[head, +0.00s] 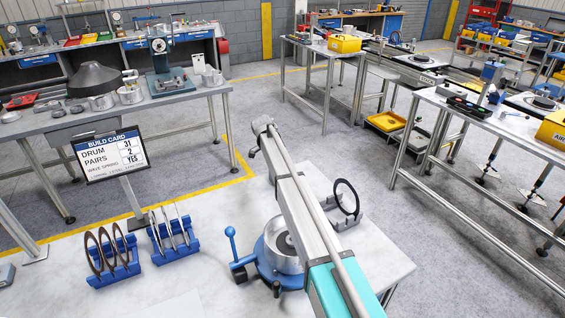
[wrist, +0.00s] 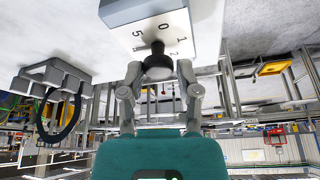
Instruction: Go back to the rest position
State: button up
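In the wrist view my gripper (wrist: 158,80) has its two grey fingers spread, with a visible gap between them and nothing gripped. A black knob (wrist: 158,62) on a white-faced box (wrist: 170,28) marked with digits shows between or just beyond the fingertips. I cannot tell how far the knob is from them. The fingers do not appear to touch it. In the head view my arm crosses the front table from the centre to the bottom edge; my gripper and the knob box are not seen there.
On the front table (head: 215,285) stand a blue fixture (head: 270,262), a black ring on a stand (head: 346,197), and blue racks (head: 172,240) of discs and plates. A build card (head: 110,154) stands behind. Benches lie at left and right; grey floor (head: 300,150) is open between them.

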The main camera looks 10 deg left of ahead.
jog(key=o, duration=0.3)
jog(key=shift+w+a+f, duration=0.1)
jog(key=shift+w, duration=0.05)
jog(key=shift+o, duration=0.2)
